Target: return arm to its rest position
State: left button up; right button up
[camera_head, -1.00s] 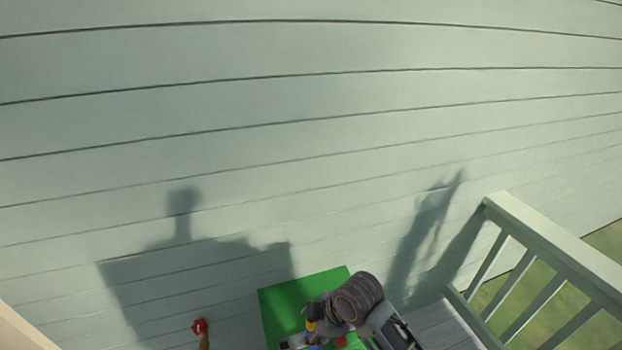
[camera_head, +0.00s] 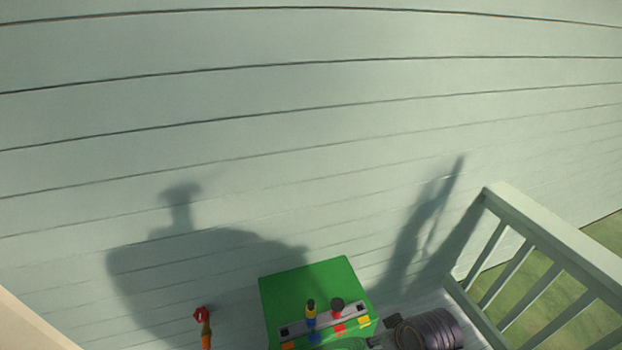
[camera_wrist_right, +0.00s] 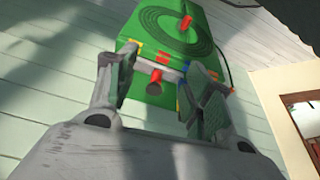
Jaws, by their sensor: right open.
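My right gripper (camera_wrist_right: 160,66) is open in the right wrist view, its two grey fingers apart with nothing held between them. A green box (camera_wrist_right: 180,22) with a coiled hose shape and a red piece on its face lies beyond the fingers. A red cylinder with a dark end (camera_wrist_right: 154,82) shows in the gap, on the box side; its distance from the fingers is hard to judge. My left gripper is not in view.
The box carries a grey strip (camera_head: 345,315) with a yellow-and-dark piece (camera_head: 311,312) and a dark knob (camera_head: 337,304). A red-topped orange post (camera_head: 202,322) stands to the left. A pale railing (camera_head: 545,235) is at the right, and a siding wall (camera_head: 300,110) stands behind.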

jog(key=s+d+m+h, duration=0.1)
jog(key=s+d+m, duration=0.1)
jog(key=d, duration=0.2)
jog(key=s+f+g, duration=0.1)
jog(key=s+f, duration=0.1)
jog(key=f, duration=1.6)
jog(key=s+f+g, duration=0.1)
jog(key=s+f, duration=0.1)
jog(key=f, duration=1.5)
jog(key=s+d+f, duration=0.2)
jog(key=s+f, duration=0.8)
jog(key=s+d+f+b, duration=0.1)
jog(key=s+d+f, duration=0.1)
jog(key=s+f, duration=0.8)
jog(key=shift+s+d+g+b, duration=0.3)
jog(key=shift+s+d+g, duration=0.1)
jog(key=shift+s, duration=0.35)
jog(key=shift+s+a, duration=0.1)
